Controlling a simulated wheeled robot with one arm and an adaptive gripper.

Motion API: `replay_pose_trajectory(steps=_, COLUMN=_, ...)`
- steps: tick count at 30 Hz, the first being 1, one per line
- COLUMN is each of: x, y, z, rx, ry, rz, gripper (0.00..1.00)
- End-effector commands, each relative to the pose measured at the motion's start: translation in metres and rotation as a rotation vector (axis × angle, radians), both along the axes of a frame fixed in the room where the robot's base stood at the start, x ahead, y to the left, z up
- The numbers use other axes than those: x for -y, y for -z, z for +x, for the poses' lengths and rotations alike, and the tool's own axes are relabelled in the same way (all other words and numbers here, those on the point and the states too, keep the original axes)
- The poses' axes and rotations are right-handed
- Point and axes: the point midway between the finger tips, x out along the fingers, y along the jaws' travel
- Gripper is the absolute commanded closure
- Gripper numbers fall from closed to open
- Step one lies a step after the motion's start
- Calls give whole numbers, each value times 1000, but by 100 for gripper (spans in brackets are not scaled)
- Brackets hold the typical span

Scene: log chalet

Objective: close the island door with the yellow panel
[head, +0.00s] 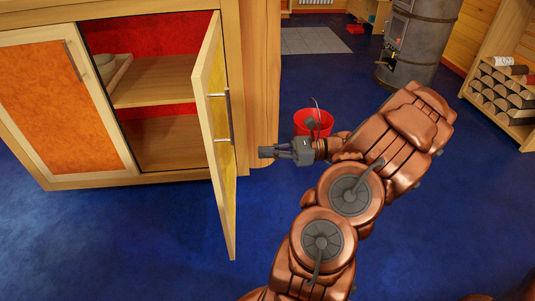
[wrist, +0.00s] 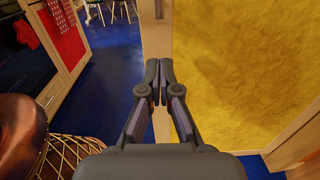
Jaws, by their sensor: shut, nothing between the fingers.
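The island door with the yellow panel (head: 229,181) stands open, swung out from the island, seen nearly edge-on in the head view. Its vertical bar handle (head: 229,115) is on the panel side facing my arm. My gripper (head: 266,152) is shut and empty, to the right of the door and apart from it in the head view, pointing left toward it. In the wrist view, the shut fingertips (wrist: 160,70) overlap the door's pale wooden edge strip (wrist: 158,32), with the yellow panel (wrist: 240,70) filling the right side. Whether they touch the door is unclear.
The island's open compartment (head: 155,90) has a red back and a shelf with a pale dish. A shut orange-panelled door (head: 60,105) is left of it. A red bucket (head: 313,123) stands behind my wrist. A stove (head: 420,40) and log rack (head: 505,95) stand farther back. Blue floor is clear in front.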

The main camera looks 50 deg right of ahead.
Motion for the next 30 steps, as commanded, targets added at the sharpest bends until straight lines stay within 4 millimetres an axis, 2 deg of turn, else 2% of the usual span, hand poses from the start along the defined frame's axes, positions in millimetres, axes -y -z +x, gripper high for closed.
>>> replay_pose_trajectory(steps=6, x=-30, y=1, z=27, rx=1, ry=-5, rz=-2, gripper=100)
replay_pose_trajectory(steps=16, x=-66, y=1, z=62, rx=1, ry=-3, rz=-4, gripper=100)
replay_pose_trajectory(steps=22, x=-76, y=0, z=72, rx=0, ry=-1, rz=-4, gripper=100)
replay_pose_trajectory(steps=30, x=-77, y=0, z=74, rx=-1, ry=0, rz=-5, gripper=100)
